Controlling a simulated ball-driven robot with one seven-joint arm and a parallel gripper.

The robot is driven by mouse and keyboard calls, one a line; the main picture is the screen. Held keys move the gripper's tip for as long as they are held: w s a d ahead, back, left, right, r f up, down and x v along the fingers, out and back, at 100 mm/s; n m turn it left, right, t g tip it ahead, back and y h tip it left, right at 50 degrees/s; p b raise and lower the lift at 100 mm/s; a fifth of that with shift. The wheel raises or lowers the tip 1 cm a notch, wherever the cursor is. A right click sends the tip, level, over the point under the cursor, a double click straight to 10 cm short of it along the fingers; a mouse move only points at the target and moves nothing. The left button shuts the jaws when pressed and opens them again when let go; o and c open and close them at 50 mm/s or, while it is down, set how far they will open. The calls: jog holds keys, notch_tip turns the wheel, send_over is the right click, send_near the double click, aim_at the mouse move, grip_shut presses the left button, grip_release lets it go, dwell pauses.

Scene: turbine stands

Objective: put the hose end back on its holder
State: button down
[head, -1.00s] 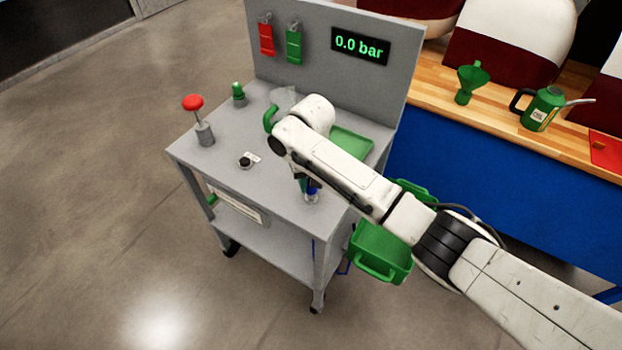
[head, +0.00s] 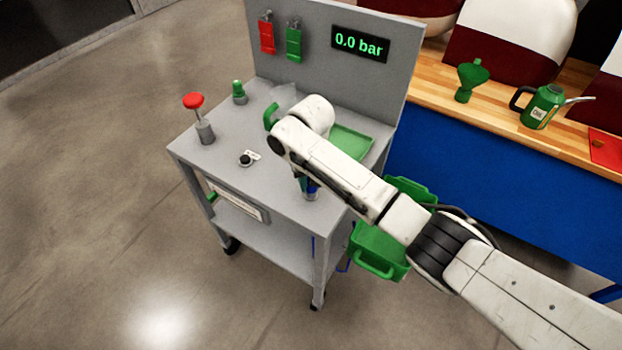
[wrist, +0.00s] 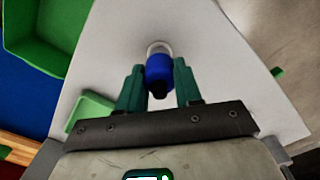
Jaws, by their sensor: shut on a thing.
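The hose end, a blue piece (wrist: 159,70) with a dark lower part, sits between the two green fingers of my gripper (wrist: 160,85) in the wrist view. My gripper is shut on it. A pale round ring, seemingly the holder (wrist: 158,47), shows at the far end of the blue piece; whether the hose end is seated in it I cannot tell. In the head view the blue hose end (head: 311,190) and a grey round part below it (head: 309,197) show at the cart's front right corner, with my arm above, hiding most of the gripper.
The grey cart (head: 215,155) carries a red knob (head: 194,101), a green fitting (head: 239,90), a black button (head: 245,160) and a green tray (head: 350,143). Its panel display (head: 360,44) reads 0.0 bar.

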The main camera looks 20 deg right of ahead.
jog(key=shift+s+f, duration=0.3)
jog(key=shift+f, duration=0.3)
jog(key=c, duration=1.1)
grip_release()
jog(key=shift+w+f, duration=0.1)
jog(key=shift+o, duration=0.9)
jog(key=shift+w, duration=0.15)
jog(key=o, duration=0.4)
jog(key=shift+r, duration=0.3)
jog(key=shift+r, duration=0.15)
notch_tip(320, 180, up, 5)
jog(key=p, duration=0.4)
jog(key=shift+p, duration=0.35)
jog(key=shift+r, duration=0.9)
